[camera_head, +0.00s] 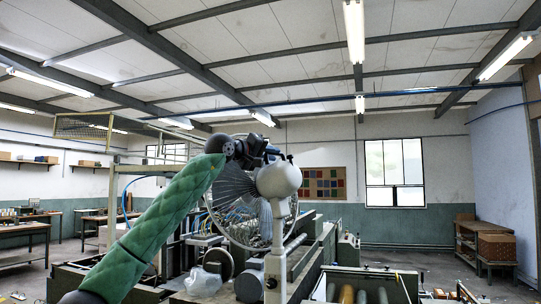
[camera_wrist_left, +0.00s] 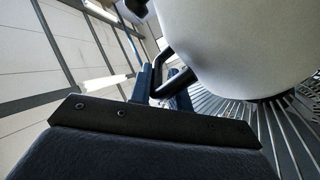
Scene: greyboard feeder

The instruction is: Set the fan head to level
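The fan head has a rounded white housing (camera_head: 279,179) on top of a pale upright post (camera_head: 276,255). Its round wire cage (camera_head: 232,217) is on the far left side and sits lower than the housing, so the head looks tilted down away from me. My left gripper (camera_head: 272,153) is just above the housing. In the left wrist view the housing (camera_wrist_left: 235,45) fills the upper right, with cage wires below it. The fingers (camera_wrist_left: 162,88) show apart, beside a dark bent bar (camera_wrist_left: 180,80) close to the housing. Whether they touch it is unclear. My right gripper is not in view.
Machinery with rollers (camera_head: 362,292) stands below and right of the fan. Workbenches (camera_head: 25,232) line the left wall, and a brown shelf (camera_head: 485,245) stands at the right. The air above and right of the fan is free.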

